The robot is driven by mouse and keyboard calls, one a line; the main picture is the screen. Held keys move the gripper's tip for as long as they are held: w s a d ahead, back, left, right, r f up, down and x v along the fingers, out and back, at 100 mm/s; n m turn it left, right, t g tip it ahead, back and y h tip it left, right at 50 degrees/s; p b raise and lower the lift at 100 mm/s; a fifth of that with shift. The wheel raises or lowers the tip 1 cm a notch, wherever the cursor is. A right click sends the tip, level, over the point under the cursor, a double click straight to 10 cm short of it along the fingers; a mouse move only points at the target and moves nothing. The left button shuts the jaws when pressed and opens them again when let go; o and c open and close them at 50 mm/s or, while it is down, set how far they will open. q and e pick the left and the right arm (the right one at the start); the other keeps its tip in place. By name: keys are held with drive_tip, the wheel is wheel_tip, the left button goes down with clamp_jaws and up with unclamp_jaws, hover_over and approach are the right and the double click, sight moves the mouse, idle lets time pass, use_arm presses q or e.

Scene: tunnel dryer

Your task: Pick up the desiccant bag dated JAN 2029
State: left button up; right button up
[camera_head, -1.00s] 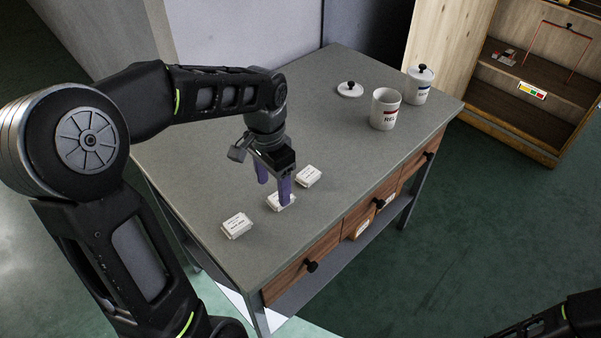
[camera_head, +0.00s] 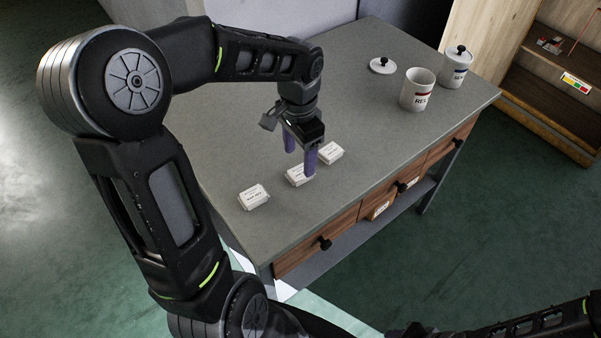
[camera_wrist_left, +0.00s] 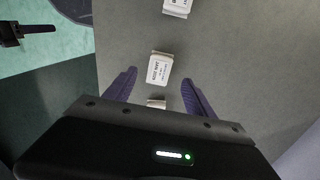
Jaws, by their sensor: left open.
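Three small white desiccant bags lie in a row on the grey tabletop: one at the left (camera_head: 254,197), a middle one (camera_head: 298,177) and a farther one (camera_head: 331,152). Their printed dates are too small to read surely. My left gripper (camera_head: 301,156) is open, pointing down over the middle bag, with nothing held. In the left wrist view, the middle bag (camera_wrist_left: 159,69) shows between the open fingertips (camera_wrist_left: 158,80). One bag (camera_wrist_left: 178,6) is cut off at the top edge; another (camera_wrist_left: 156,103) is mostly hidden by the gripper body. My right gripper (camera_head: 396,333) barely shows at the bottom edge.
A white jar (camera_head: 417,90) marked in red, a lidded jar (camera_head: 455,67) and a loose lid (camera_head: 382,65) stand at the table's far end. Drawers (camera_head: 318,240) line the table's front. A wooden shelf (camera_head: 545,85) stands at right. Tabletop around the bags is clear.

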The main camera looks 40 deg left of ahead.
sight(300, 171)
use_arm(q)
drive_tip(key=shift+f, duration=0.1)
wheel_tip(300, 171, down, 5)
drive_tip(key=shift+d, duration=0.1)
idle(0.3)
drive_tip(key=shift+c, duration=0.5)
clamp_jaws()
idle(0.4)
